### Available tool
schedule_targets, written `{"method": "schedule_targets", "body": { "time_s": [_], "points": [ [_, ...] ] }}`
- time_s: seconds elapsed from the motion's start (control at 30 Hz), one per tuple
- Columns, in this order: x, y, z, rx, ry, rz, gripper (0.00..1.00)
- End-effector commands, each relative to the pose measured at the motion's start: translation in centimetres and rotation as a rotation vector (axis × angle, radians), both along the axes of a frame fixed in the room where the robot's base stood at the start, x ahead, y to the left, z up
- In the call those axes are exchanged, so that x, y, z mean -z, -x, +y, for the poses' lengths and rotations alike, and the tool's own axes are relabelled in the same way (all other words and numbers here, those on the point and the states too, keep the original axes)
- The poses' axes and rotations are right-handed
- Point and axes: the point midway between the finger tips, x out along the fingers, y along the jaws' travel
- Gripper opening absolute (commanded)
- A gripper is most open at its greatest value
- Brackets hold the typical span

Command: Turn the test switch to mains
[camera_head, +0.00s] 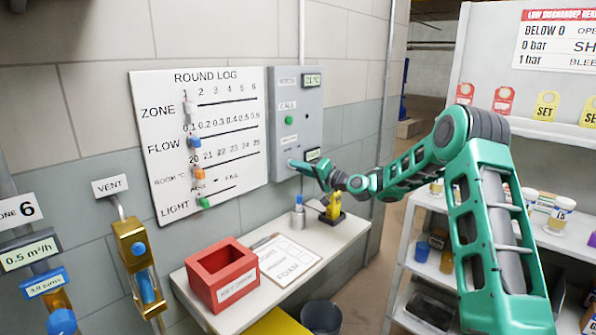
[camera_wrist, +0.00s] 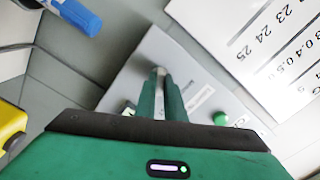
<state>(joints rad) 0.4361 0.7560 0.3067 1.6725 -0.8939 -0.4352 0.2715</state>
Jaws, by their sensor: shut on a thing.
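The grey control panel (camera_head: 297,95) hangs on the wall right of the white board. It has a small display at the top, a green button (camera_head: 288,120) under a CALL label, and another small display (camera_head: 313,155) lower down. My gripper (camera_head: 305,166) reaches the lower part of this panel from the right. In the wrist view the fingers (camera_wrist: 161,92) are close together on a small pale part at the panel face, which I take as the test switch (camera_wrist: 159,71). The fingers hide most of it, so its setting cannot be read.
The round log board (camera_head: 225,147) with coloured sliders is left of the panel. Below stands a shelf (camera_head: 215,312) with a red box (camera_head: 222,278), a clipboard (camera_head: 284,258) and a yellow device (camera_head: 333,207). A shelving unit (camera_head: 408,228) with jars is at right.

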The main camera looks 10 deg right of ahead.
Motion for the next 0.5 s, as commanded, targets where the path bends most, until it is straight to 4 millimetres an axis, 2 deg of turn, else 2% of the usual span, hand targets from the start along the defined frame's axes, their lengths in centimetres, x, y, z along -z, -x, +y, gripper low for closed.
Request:
{"method": "schedule_targets", "body": {
  "time_s": [0.27,0.5],
  "points": [
    [0.25,-0.02,-0.16,0.003,0.046,-0.026,0.00],
    [0.30,-0.02,-0.20,0.003,0.175,-0.112,0.00]
  ]
}}
